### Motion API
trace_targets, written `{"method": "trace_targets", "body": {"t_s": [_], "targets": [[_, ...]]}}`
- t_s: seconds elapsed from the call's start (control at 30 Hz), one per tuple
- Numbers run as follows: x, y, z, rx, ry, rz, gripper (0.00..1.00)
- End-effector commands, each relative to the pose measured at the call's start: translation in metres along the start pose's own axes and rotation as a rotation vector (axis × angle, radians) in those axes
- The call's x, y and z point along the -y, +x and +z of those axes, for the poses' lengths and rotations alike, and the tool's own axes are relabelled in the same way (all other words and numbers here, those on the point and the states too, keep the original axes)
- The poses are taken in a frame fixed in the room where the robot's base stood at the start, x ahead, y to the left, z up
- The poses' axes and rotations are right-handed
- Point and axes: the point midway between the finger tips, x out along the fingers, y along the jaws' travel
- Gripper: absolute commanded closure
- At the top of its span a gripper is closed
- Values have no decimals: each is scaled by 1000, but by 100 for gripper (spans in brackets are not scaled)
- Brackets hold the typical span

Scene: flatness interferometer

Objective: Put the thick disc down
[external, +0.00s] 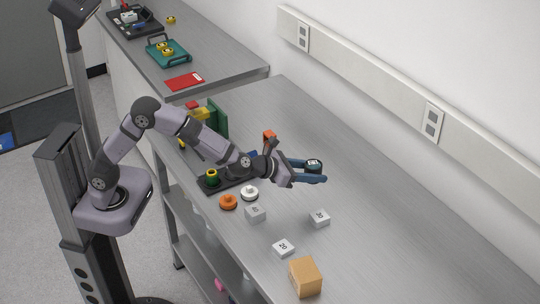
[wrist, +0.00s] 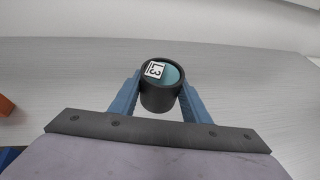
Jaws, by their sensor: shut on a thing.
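The thick disc (external: 314,164) is a black cylinder with a teal top and a white label. In the wrist view the disc (wrist: 161,93) shows its label reading "L3", and it is upright or nearly so. My gripper (external: 318,171) is shut on it, with one blue finger on each side. The disc is out over the grey bench top (external: 400,230). I cannot tell how large the gap under it is, as its underside is hidden.
A black base (external: 212,184) is near my wrist. The right bench is clear.

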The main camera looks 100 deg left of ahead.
Motion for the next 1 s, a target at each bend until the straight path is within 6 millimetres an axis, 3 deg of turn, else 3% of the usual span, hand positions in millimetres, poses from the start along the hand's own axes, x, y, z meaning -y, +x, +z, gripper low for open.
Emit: {"method": "trace_targets", "body": {"t_s": [0.27,0.47,0.57,0.73,1.0], "targets": [[-12,6,8,4,-15,31,93],[-52,23,28,5,-59,135,93],[-90,35,42,6,-99,229,93],[-170,49,62,4,-178,423,93],[-302,44,68,1,-314,754,93]]}}
